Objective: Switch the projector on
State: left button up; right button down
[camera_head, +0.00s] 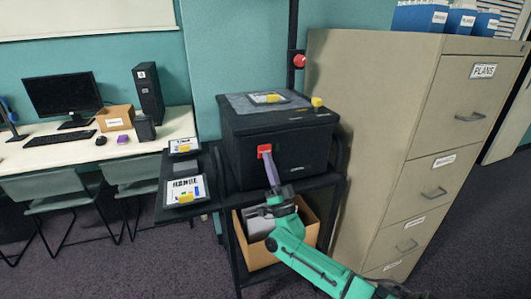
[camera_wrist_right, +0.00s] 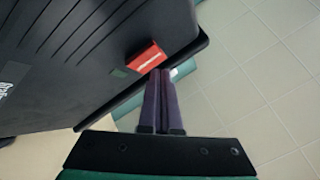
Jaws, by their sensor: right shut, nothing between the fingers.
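The projector looks like a big black box (camera_head: 295,160) on a dark cart. A red switch (camera_head: 264,150) is on its front face near the left edge. The switch also shows in the right wrist view (camera_wrist_right: 146,56), with a small dark green patch (camera_wrist_right: 119,72) beside it. My right gripper (camera_head: 267,160) is shut and empty, its purple fingers pointing at the switch from below. In the right wrist view its fingertips (camera_wrist_right: 160,73) are just beside the switch; I cannot tell if they touch it. My left gripper is not in view.
A beige filing cabinet (camera_head: 350,120) stands close on the right. A cardboard box (camera_head: 308,228) is on the cart's lower shelf, behind my right arm. A side shelf (camera_head: 165,212) with label cards juts out left. A desk (camera_head: 170,124) with a monitor is farther left.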

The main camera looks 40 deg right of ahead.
jog(key=shift+w+d+b, duration=0.15)
jog(key=shift+w+b, duration=0.15)
jog(key=shift+w, duration=0.15)
jog(key=shift+w+d, duration=0.1)
jog(key=shift+w, duration=0.05)
dwell(0.3)
jog(key=shift+y, duration=0.3)
jog(key=shift+s+a+p, duration=0.25)
jog(key=shift+s+p, duration=0.15)
jog(key=shift+s, duration=0.2)
jog(key=s+a+p, duration=0.2)
jog(key=s+p, duration=0.2)
jog(key=s, duration=0.1)
jog(key=shift+s, duration=0.35)
